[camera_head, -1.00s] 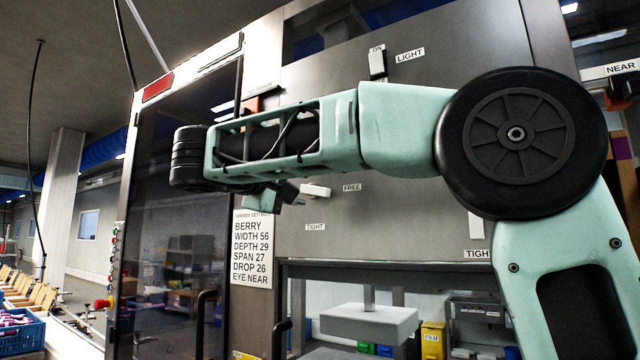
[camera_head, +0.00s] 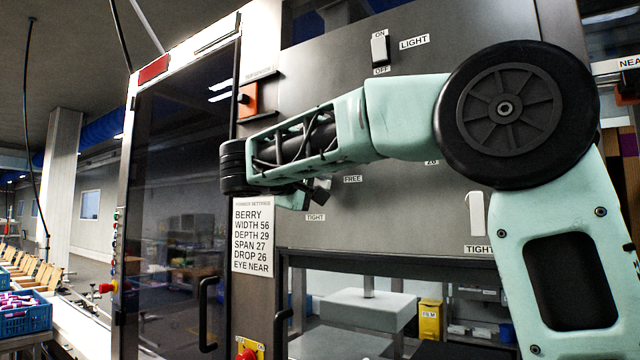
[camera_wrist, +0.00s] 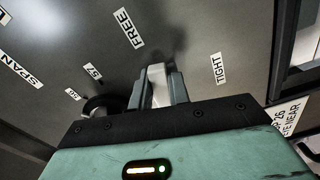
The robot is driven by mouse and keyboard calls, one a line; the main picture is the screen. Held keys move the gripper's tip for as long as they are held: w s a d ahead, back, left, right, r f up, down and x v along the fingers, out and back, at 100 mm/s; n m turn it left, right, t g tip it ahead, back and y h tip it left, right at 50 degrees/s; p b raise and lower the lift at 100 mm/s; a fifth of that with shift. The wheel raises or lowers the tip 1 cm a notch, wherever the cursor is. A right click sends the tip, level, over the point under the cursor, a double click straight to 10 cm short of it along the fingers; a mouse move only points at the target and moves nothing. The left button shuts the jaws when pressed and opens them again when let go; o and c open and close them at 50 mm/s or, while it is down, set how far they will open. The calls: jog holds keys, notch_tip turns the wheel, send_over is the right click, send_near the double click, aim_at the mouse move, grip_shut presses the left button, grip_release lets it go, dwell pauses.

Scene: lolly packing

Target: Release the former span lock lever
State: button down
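The span lock lever (camera_wrist: 157,82) is a white bar on the grey panel, beside the FREE (camera_wrist: 127,28) and TIGHT (camera_wrist: 217,68) labels. In the wrist view it stands between the two fingers of my gripper (camera_wrist: 160,92), one on each side. Any gap is too small to tell whether the fingers grip it. In the head view my gripper (camera_head: 318,192) is at the panel just left of the FREE label (camera_head: 352,179) and above the TIGHT label (camera_head: 315,217). The lever is hidden there behind my gripper and wrist.
A black round knob (camera_wrist: 100,104) is close beside my gripper. Another white lever (camera_head: 476,213) points down to its TIGHT label at the right. A settings sheet (camera_head: 252,238), an orange switch (camera_head: 247,100) and door handles (camera_head: 207,312) are on the left.

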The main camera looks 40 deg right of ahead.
jog(key=shift+r+n+b, duration=0.15)
jog(key=shift+r+n, duration=0.1)
jog(key=shift+n, duration=0.4)
jog(key=shift+r+n+b, duration=0.15)
jog(key=shift+r+n, duration=0.05)
jog(key=shift+n, duration=0.45)
jog(key=c, duration=1.3)
grip_release()
jog(key=shift+a, duration=0.15)
jog(key=shift+s+a+f+b, duration=0.1)
jog(key=shift+s+a+b, duration=0.05)
jog(key=shift+a+b, duration=0.15)
jog(key=shift+b+v, duration=2.85)
jog(key=shift+v, duration=5.45)
